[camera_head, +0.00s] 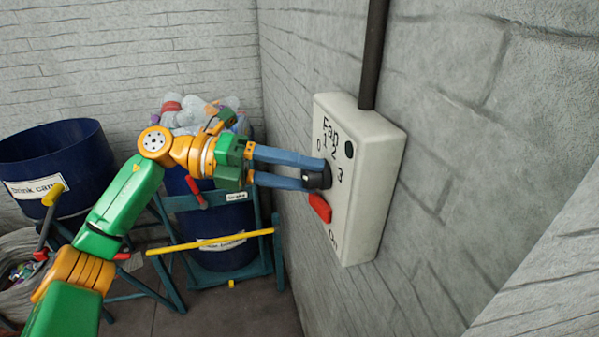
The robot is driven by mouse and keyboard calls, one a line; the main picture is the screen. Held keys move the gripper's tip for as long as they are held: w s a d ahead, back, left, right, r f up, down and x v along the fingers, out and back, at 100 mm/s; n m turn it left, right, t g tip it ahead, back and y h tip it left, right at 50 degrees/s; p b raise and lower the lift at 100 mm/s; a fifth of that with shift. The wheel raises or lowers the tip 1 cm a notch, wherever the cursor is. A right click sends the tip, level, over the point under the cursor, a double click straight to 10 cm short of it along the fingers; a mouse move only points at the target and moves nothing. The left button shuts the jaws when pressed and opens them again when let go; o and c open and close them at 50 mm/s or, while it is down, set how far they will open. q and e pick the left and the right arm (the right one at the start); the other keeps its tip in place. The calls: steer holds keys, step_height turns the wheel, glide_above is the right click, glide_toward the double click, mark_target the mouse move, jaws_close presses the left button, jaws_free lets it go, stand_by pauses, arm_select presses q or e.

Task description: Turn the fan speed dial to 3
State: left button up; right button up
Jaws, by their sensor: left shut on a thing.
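The fan control box (372,175) is white and fixed to the grey wall on the right. It carries the word Fan and the numbers 0, 1, 2 and 3. The dark speed dial (323,178) sticks out of its front face. My left gripper (318,174) is shut on the dial, its two blue fingers reaching in from the left. The fingers and the viewing angle hide much of the dial, so I cannot tell which number it points to. A red switch (320,208) sits just below the dial, above the word On. My right gripper is not in view.
A blue drink cans bin (85,150) and another blue bin (225,250) with bottles stand behind my left arm. A yellow bar (210,242) crosses the stand.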

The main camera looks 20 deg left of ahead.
arm_select(q)
steer(key=shift+f, duration=0.1)
steer(key=o, duration=1.2)
steer(key=b+v, duration=0.2)
steer(key=v, duration=0.5)
steer(key=shift+w, duration=0.1)
